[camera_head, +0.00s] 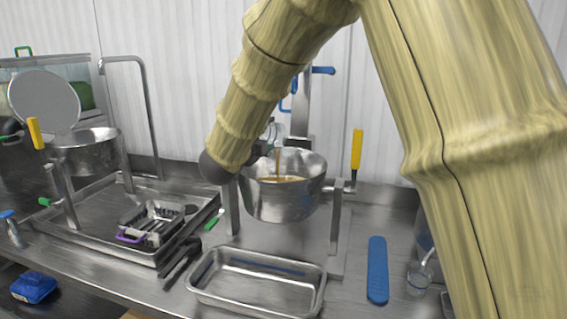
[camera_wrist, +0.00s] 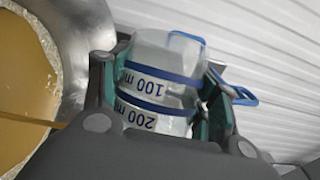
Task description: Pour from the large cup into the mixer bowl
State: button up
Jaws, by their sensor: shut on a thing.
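The mixer bowl (camera_head: 280,206) is a steel bowl held in a stand at the middle of the counter, with brown liquid inside. It fills the left of the wrist view (camera_wrist: 82,35), where a pale grainy ring edges the liquid. My gripper (camera_wrist: 158,100) is shut on the large cup (camera_wrist: 165,55), a clear cup with blue bands marked 100 ml and 200 ml. The cup is tilted over the bowl's back rim, largely hidden by my arm in the head view. A thin brown stream falls from it into the bowl. The cup's mouth is hidden.
An empty steel tray (camera_head: 258,290) lies in front of the bowl. A blue flat tool (camera_head: 377,270) and a small clear cup (camera_head: 419,279) are to the right. Another steel bowl (camera_head: 88,155) stands left, with a tool tray (camera_head: 152,222) below. A yellow-handled lever (camera_head: 356,150) rises beside the mixer.

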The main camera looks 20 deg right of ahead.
jog(key=shift+w+a+r+p, duration=0.25)
jog(key=shift+w+p, duration=0.1)
jog(key=shift+p, duration=0.15)
jog(key=n+p, duration=0.1)
jog(key=p, duration=0.1)
jog(key=shift+s+d+r+p, duration=0.3)
jog(key=shift+r+g+p, duration=0.15)
jog(key=shift+g+p, duration=0.15)
jog(key=shift+p, duration=0.3)
jog(key=a+n+p, duration=0.1)
jog(key=p, duration=0.1)
jog(key=shift+w+y+p, duration=0.3)
jog(key=shift+w+y, duration=0.1)
jog(key=shift+w+n+p, duration=0.15)
jog(key=shift+n+p, duration=0.15)
jog(key=shift+p, duration=0.2)
jog(key=shift+d+p, duration=0.1)
jog(key=shift+p, duration=0.3)
jog(key=shift+f, duration=0.25)
jog(key=shift+w+r+n+g+p, duration=0.2)
jog(key=shift+n+g+p, duration=0.1)
jog(key=shift+p, duration=0.2)
jog(key=shift+w+a+r+p, duration=0.1)
jog(key=shift+w+a+p, duration=0.1)
jog(key=shift+p, duration=0.5)
